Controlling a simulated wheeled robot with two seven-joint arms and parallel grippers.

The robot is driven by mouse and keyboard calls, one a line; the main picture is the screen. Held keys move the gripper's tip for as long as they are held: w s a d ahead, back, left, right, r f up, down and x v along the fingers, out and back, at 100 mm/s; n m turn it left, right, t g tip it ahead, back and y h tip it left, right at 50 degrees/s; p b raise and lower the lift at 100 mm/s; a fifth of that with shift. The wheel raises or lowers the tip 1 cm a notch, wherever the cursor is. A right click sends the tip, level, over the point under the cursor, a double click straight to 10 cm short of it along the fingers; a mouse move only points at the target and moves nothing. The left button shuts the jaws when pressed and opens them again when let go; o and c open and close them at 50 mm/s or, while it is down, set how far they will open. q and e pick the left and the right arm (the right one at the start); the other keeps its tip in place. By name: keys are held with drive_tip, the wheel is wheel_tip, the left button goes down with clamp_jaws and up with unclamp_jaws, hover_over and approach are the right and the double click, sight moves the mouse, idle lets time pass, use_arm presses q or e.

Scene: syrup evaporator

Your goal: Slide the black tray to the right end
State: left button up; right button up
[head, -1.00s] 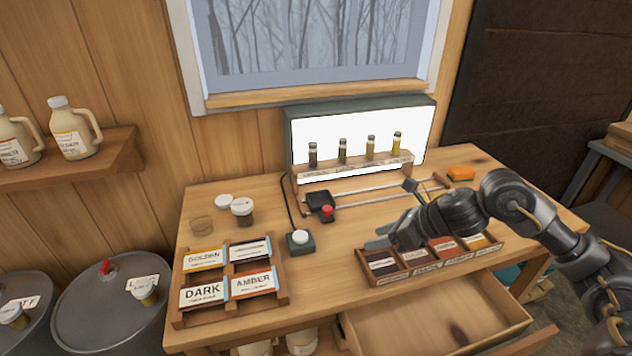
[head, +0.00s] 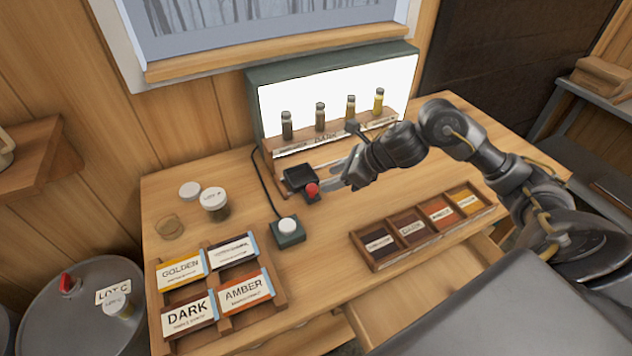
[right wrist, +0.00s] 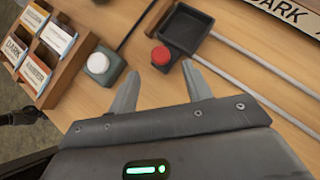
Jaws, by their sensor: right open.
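The black tray (head: 299,180) with a red knob (head: 312,190) sits at the left end of its metal rails in front of the light box. The tray also shows in the right wrist view (right wrist: 187,28), with the red knob (right wrist: 160,56) on its near side and the rails (right wrist: 262,67) running off to the right. My right gripper (head: 342,186) is open and empty, just right of the knob in the head view. In the right wrist view its two fingers (right wrist: 158,82) point toward the knob, which looks slightly beyond the fingertips. My left gripper is not in view.
A lit light box (head: 335,92) with several sample vials stands behind the rails. A green box with a white button (head: 288,229) sits left of the knob. Label racks stand at left (head: 216,335) and right (head: 420,236). An open drawer (head: 400,305) juts from the front.

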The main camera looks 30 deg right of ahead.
sight(313, 187)
drive_tip(key=p+x, duration=0.1)
drive_tip(key=x, duration=0.6)
clamp_jaws()
